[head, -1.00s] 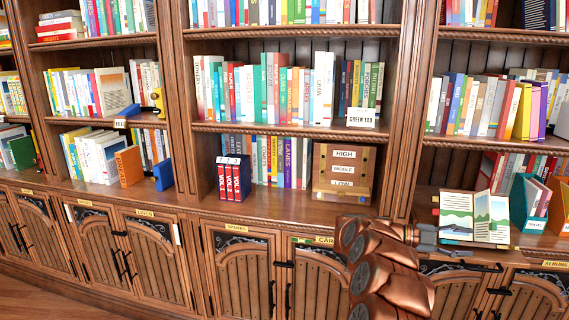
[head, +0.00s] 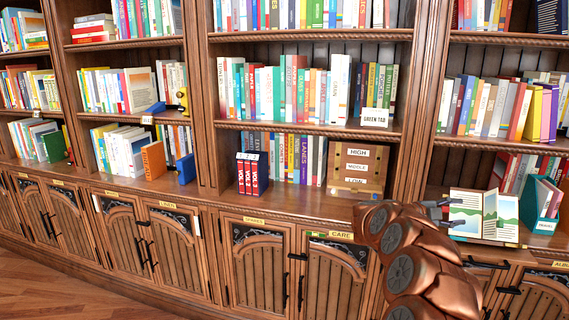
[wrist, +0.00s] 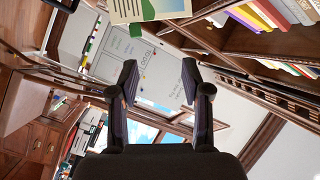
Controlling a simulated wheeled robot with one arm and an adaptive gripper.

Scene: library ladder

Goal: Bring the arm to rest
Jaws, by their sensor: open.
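My gripper is open and empty in the wrist view (wrist: 160,80), its two dark fingers spread apart with nothing between them. In the head view my copper-coloured arm rises at the lower right in front of the cabinet doors, and the gripper end (head: 440,207) is mostly hidden behind it. An open picture book (head: 483,214) stands on the ledge just right of the gripper. Part of the book also shows at the top of the wrist view (wrist: 148,9). I cannot tell the exact gap between gripper and book.
A wooden panel labelled HIGH, MIDDLE and LOW (head: 357,169) stands on the ledge left of my arm. Red volumes (head: 252,175) stand farther left. A teal TRAVEL holder (head: 541,205) is at the right. Cabinet doors (head: 259,268) line the front below; open floor (head: 50,285) shows lower left.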

